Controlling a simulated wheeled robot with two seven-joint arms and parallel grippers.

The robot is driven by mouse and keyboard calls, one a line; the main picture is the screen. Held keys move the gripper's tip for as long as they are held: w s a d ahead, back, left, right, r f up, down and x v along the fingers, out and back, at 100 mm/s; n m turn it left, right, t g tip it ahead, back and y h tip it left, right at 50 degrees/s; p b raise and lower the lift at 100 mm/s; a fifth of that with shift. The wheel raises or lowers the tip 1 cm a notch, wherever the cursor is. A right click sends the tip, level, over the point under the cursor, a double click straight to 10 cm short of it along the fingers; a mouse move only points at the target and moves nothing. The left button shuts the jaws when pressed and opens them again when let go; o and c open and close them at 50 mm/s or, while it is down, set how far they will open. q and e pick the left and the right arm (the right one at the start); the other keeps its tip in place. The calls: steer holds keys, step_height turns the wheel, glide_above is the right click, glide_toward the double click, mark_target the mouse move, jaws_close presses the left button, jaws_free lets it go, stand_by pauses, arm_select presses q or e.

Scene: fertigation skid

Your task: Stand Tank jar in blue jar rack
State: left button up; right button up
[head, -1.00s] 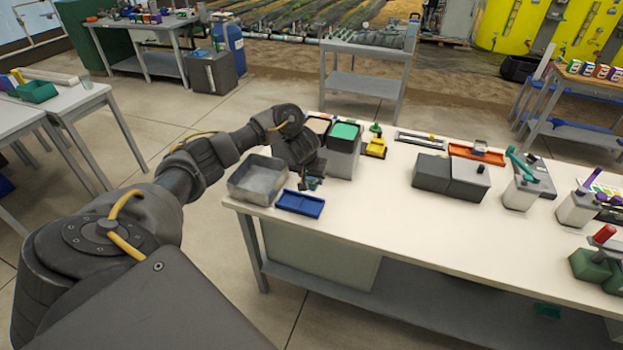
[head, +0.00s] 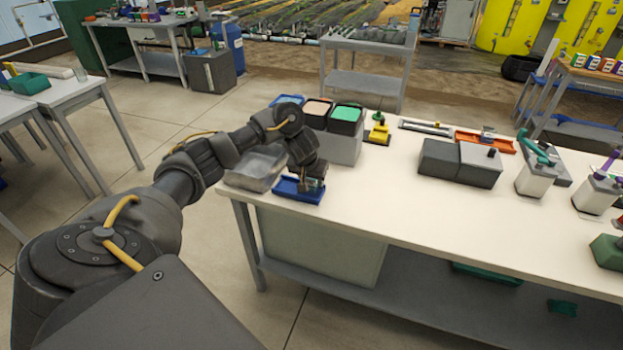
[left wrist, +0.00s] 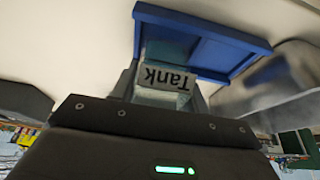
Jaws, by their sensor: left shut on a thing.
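The blue jar rack (head: 287,192) lies at the left end of the white bench. It also fills the upper middle of the left wrist view (left wrist: 232,52). My left gripper (head: 311,186) is over the right part of the rack, pointing down. It is shut on the Tank jar (left wrist: 168,78), a clear jar whose "Tank" label reads upside down in the left wrist view. The jar overlaps one compartment of the rack there; I cannot tell whether its base touches the rack floor. In the head view the jar is mostly hidden by the gripper. My right gripper is not in view.
A grey metal bin (head: 252,170) stands just left of the rack. Behind my gripper are a grey block with coloured tops (head: 341,148) and a yellow tool (head: 379,132). A dark grey box (head: 440,160) stands further right. The bench front is clear.

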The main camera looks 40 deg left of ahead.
arm_select(q)
steer(key=shift+f, duration=0.65)
steer(key=o, duration=1.1)
step_height(320, 180, up, 9)
steer(key=p, duration=1.1)
